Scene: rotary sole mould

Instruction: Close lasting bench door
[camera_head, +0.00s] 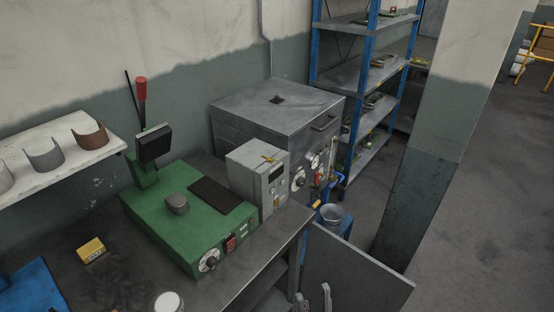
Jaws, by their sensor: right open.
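The lasting bench door (355,272) is a flat grey panel at the lower right. It stands swung out from the front right corner of the dark bench (250,285), so it is open. The bench's shelf space shows dark beside it. My right gripper (312,298) shows at the bottom edge, with two pale finger tips apart. It is open and appears empty, in front of the door's left part in the picture. Whether it touches the door I cannot tell. My left gripper is not in view.
On the bench stand a green press (190,215), a grey control box (258,178), a yellow box (91,250) and a white-topped jar (168,302). A grey metal cabinet (270,110) and a bucket (332,214) are behind.

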